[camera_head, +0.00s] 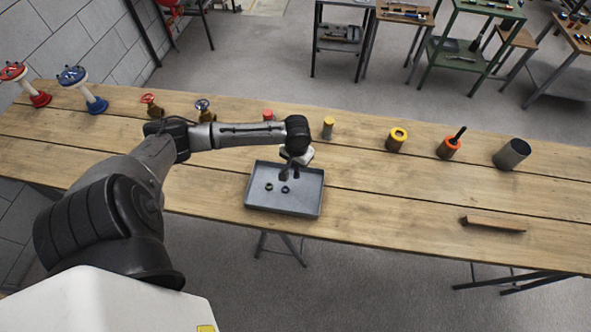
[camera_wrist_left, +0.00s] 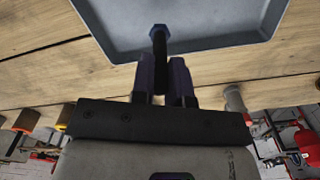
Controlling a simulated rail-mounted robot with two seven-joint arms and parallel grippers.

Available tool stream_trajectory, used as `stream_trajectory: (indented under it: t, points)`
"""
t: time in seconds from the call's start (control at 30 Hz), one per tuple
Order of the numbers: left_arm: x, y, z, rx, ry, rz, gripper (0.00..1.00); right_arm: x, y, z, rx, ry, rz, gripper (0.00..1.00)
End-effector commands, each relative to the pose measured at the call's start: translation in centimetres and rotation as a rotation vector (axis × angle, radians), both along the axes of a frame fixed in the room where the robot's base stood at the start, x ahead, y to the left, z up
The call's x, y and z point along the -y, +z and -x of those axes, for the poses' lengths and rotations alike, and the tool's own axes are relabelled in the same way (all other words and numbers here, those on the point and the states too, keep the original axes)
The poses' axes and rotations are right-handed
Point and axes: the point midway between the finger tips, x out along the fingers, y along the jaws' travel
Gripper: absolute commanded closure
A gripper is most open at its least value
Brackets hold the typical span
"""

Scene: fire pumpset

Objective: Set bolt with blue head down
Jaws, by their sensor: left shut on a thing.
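My left gripper (camera_head: 288,172) hangs over the grey metal tray (camera_head: 314,207) on the wooden table. In the left wrist view, the left gripper (camera_wrist_left: 166,72) is shut on a dark bolt (camera_wrist_left: 159,42). The bolt sticks out past the fingertips and overlaps the tray rim in that picture. In the head view the gripper hides most of the bolt. Two small dark pieces, one greenish (camera_head: 268,187) and one bluish (camera_head: 285,190), show in the tray. My right gripper is not in view.
Further right are a yellow ring part (camera_head: 397,140), an orange ring part (camera_head: 449,148) and a metal cylinder (camera_head: 512,154). A wooden block (camera_head: 494,223) lies front right. Table left of the tray is clear.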

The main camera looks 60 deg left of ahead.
Motion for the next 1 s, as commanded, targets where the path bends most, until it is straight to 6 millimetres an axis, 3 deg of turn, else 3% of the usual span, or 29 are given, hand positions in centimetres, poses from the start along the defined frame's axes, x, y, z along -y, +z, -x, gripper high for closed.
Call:
stream_trajectory:
  t: [0.23, 0.5, 0.93, 0.97, 1.0]
  points:
    - [-0.4, -0.8, 0.1, 0.0, -0.001, 0.001, 1.0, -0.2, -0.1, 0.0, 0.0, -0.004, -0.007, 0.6]
    - [-0.4, -4.0, 0.1, 0.0, 0.0, -0.001, 1.0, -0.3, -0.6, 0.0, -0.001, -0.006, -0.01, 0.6]
    - [-0.4, -4.5, 0.1, 0.0, -0.001, -0.001, 1.0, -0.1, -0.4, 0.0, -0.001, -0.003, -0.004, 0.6]
    - [-0.4, -4.5, 0.1, 0.0, -0.001, -0.001, 0.83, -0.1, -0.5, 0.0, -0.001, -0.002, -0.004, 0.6]
    - [-0.4, -4.5, 0.1, 0.0, -0.001, -0.001, 0.79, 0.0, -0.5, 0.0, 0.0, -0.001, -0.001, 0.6]
